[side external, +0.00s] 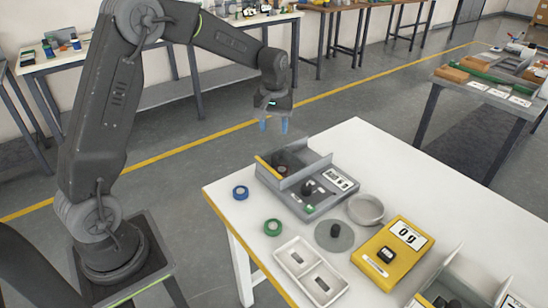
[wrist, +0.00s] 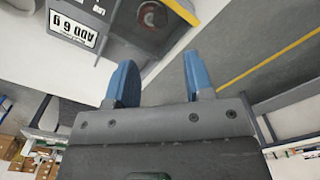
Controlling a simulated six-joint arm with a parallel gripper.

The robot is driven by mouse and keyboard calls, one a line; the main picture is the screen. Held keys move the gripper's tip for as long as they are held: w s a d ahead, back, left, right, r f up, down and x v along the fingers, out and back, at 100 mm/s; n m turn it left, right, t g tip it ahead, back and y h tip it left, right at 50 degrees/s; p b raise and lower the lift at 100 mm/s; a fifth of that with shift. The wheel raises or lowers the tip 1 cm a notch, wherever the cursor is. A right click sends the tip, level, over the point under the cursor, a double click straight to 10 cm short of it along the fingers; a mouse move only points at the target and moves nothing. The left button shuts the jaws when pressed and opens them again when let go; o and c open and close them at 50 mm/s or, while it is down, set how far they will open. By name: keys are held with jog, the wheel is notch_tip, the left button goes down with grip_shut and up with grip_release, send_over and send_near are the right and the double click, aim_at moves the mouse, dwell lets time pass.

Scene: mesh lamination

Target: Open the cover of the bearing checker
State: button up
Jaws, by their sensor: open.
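A grey device (side external: 284,197) near the table's far left corner appears to be the bearing checker, though no label confirms this. It has upright grey panels (side external: 306,171), a white display (side external: 338,179) and a yellow edge at its left. In the wrist view its display (wrist: 72,31) reads "ADD 6 g", upside down, beside a round part (wrist: 151,16). I cannot tell which part is the cover. My gripper (side external: 273,126) points down above and behind the device, apart from it. Its two blue fingers are open and empty in the wrist view (wrist: 157,62).
Another grey device (side external: 458,284) stands front right.

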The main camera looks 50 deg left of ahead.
aim_at(274, 156)
notch_tip(274, 156, down, 11)
jog(key=shift+f, duration=0.1)
dwell(0.4)
grip_shut()
dwell(0.4)
